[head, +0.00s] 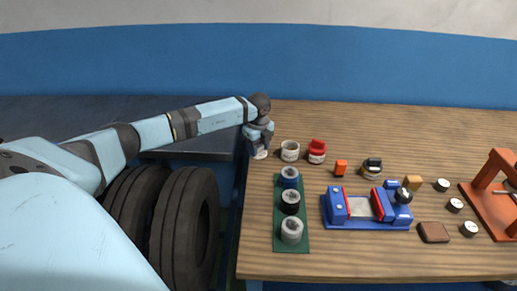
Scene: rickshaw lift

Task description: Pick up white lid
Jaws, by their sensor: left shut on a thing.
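My left gripper (259,142) points down at the back left corner of the wooden table. It is shut on a small white round thing, which looks like the white lid (260,154); the fingers hide its upper part. I cannot tell whether it touches the tabletop. A white open-topped jar (290,151) stands just to the right of the gripper, apart from it. A jar with a red top (317,151) stands beyond that. My right gripper is not in view.
A green strip (291,246) holds blue, black and white round pieces in a row. The table front is clear.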

